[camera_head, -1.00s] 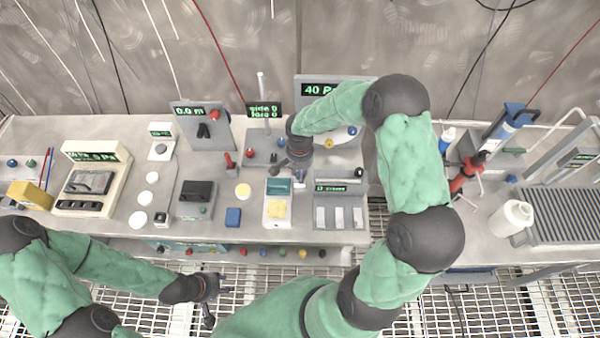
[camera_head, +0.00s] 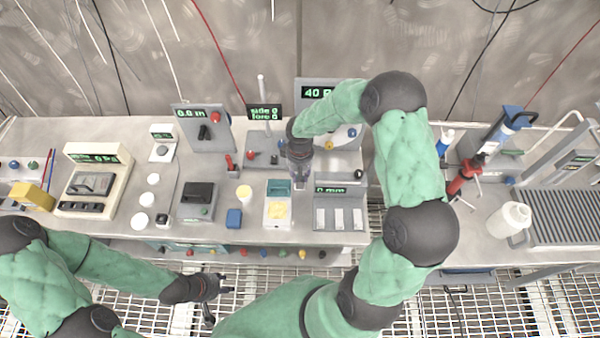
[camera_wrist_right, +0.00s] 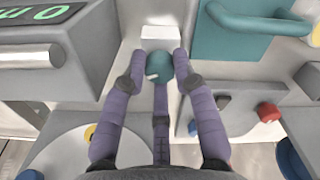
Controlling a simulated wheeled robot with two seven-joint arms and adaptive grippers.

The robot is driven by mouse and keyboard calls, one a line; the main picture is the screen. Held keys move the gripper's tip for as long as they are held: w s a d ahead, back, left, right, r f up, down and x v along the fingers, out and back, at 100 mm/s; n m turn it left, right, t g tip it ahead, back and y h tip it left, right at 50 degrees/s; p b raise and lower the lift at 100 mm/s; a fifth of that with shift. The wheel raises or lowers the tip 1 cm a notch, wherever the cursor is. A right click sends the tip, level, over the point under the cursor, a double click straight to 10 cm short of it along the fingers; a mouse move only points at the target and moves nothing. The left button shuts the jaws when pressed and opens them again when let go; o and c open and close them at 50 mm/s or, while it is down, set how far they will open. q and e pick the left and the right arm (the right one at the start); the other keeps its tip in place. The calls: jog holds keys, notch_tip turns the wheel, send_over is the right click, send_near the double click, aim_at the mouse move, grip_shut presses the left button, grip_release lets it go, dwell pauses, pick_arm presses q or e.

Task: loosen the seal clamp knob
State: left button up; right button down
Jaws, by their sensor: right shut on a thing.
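A round teal knob (camera_wrist_right: 159,66), apparently the seal clamp knob, shows between the fingertips of my right gripper (camera_wrist_right: 158,62) in the right wrist view. The fingers are shut on it. A white block (camera_wrist_right: 160,36) sits just beyond the knob. In the head view my right gripper (camera_head: 299,178) points down between the teal-handled unit (camera_head: 279,188) and the grey unit with a green display (camera_head: 331,190). The knob is hidden there by the gripper. My left gripper (camera_head: 217,291) is open and empty, low in front of the bench.
A panel reading 40 (camera_head: 318,92) stands behind my right arm, partly hidden. A red knob (camera_wrist_right: 268,112) and a blue knob (camera_wrist_right: 291,158) are near the right gripper. A white bottle (camera_head: 511,219) and ribbed tray (camera_head: 570,217) stand right. Metal grating lies in front.

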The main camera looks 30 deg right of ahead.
jog(key=n+p, duration=0.2)
jog(key=n, duration=0.4)
jog(key=shift+s+n, duration=0.15)
jog(key=shift+n, duration=0.15)
jog(key=n+p, duration=0.1)
jog(key=n, duration=0.3)
jog(key=shift+p, duration=0.4)
jog(key=shift+n+p, duration=0.5)
jog(key=shift+n, duration=1.1)
jog(key=shift+d, duration=0.1)
jog(key=c, duration=1.2)
grip_release()
jog(key=shift+c, duration=0.2)
